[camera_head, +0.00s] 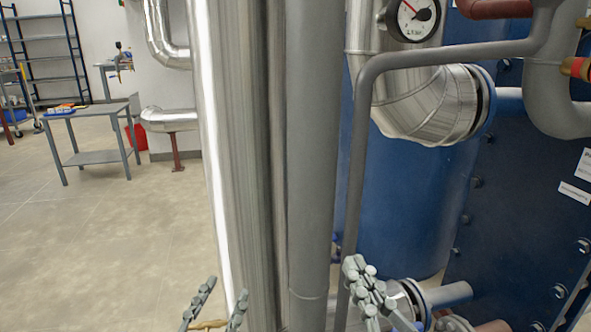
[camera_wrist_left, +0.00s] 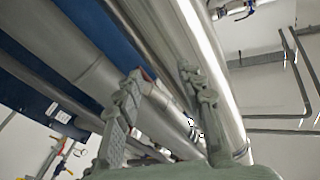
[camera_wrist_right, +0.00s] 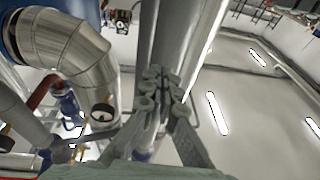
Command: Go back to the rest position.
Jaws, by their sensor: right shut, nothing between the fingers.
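My left gripper (camera_head: 217,300) is at the bottom of the head view, in front of the lower part of the wide shiny pipe. Its two fingers stand apart. In the left wrist view the left gripper (camera_wrist_left: 166,100) is also open, with pipes showing beyond the gap. My right gripper (camera_head: 362,285) is at the bottom right of centre in the head view, in front of the thin grey pipe and a lower flange. In the right wrist view the right gripper (camera_wrist_right: 163,88) has its fingers together, with nothing seen between them.
A wide shiny pipe (camera_head: 222,130) and a grey pipe (camera_head: 311,150) rise upright ahead. A blue plate exchanger (camera_head: 520,190) with pipes, and a gauge (camera_head: 416,17), stand at right. A grey table (camera_head: 94,115) stands far left. The floor (camera_head: 100,240) at left is clear.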

